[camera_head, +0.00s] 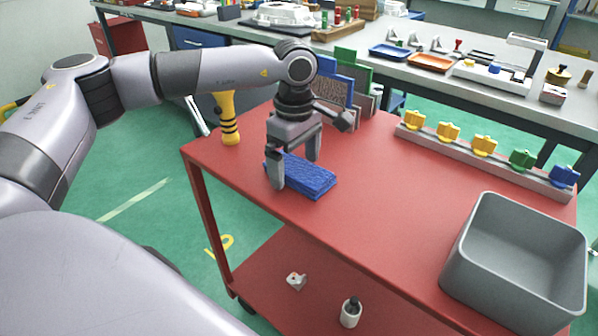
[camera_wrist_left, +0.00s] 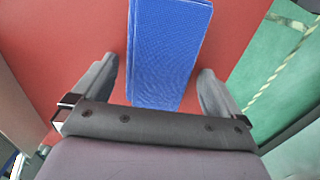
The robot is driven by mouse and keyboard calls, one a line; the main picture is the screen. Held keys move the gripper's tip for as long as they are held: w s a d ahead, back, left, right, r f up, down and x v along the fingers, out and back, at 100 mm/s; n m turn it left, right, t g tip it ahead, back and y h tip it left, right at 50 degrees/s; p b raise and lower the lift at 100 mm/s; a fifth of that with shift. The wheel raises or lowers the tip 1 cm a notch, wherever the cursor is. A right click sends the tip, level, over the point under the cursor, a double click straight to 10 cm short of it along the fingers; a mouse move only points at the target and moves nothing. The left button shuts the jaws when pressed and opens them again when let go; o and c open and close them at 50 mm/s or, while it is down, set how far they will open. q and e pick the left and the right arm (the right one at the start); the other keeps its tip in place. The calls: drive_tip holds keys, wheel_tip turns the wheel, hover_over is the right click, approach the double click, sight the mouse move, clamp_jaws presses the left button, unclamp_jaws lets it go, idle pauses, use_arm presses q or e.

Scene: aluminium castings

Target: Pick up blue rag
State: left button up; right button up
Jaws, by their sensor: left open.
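The blue rag (camera_head: 306,177) lies folded in a flat rectangle on the red cart top, near its left edge. My left gripper (camera_head: 296,172) is open and points down over the rag, with one finger in front of it and the other behind. In the left wrist view the rag (camera_wrist_left: 168,50) extends between the two spread fingers of the left gripper (camera_wrist_left: 160,88), with red surface showing on both sides. I cannot tell whether the fingertips touch the cart top. My right gripper is not in view.
A grey bin (camera_head: 515,262) stands at the cart's right front. A rail (camera_head: 480,160) with coloured clamps runs along the back right. Upright panels (camera_head: 335,80) stand behind the gripper, and a yellow-handled tool (camera_head: 228,118) stands to its left. The middle of the red cart top (camera_head: 390,210) is clear.

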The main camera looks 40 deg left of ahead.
sight(295, 167)
use_arm(q)
drive_tip(key=c, duration=1.1)
wheel_tip(295, 167, up, 20)
drive_tip(key=p, duration=0.2)
drive_tip(key=shift+o, duration=1)
drive_tip(key=shift+c, duration=0.5)
drive_tip(key=shift+s, duration=0.1)
